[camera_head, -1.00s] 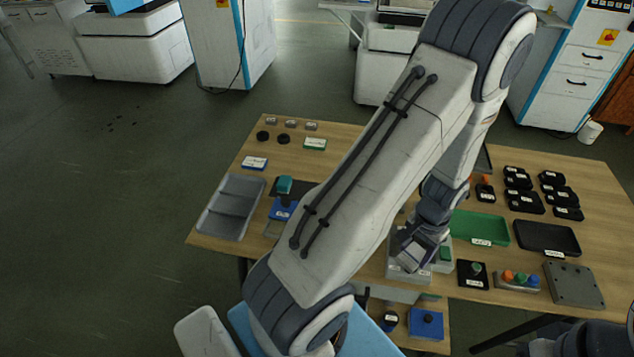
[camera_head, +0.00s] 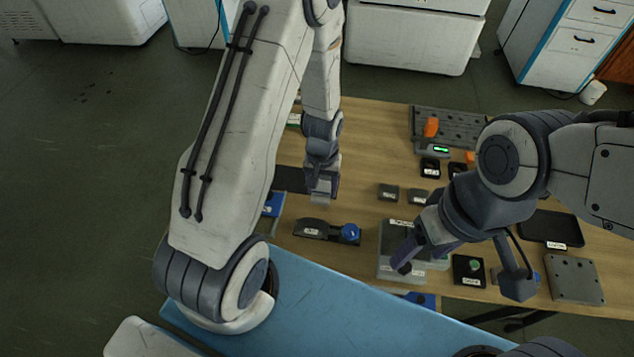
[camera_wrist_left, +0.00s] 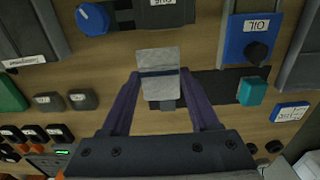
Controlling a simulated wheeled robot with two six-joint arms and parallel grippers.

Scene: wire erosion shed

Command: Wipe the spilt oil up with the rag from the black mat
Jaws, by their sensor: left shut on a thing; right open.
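My left gripper (camera_head: 321,192) is shut on a folded pale grey rag (camera_wrist_left: 158,72) with a dark band across it. The rag also shows below the fingertips in the head view (camera_head: 320,200). The black mat (camera_head: 289,178) lies to the left of this gripper, partly hidden by my left arm. In the left wrist view the mat (camera_wrist_left: 218,86) shows right of the rag. My right gripper (camera_head: 420,257) is open over a grey labelled tray (camera_head: 388,268). I cannot make out the spilt oil on the table.
A teal block (camera_wrist_left: 252,92) is at the mat's right end, beside a blue box marked OIL (camera_wrist_left: 239,38). A dark fixture with a blue knob (camera_head: 350,232) stands nearer the front. Small dark blocks (camera_head: 388,192) lie to the right. Dark spots (camera_head: 97,92) mark the floor.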

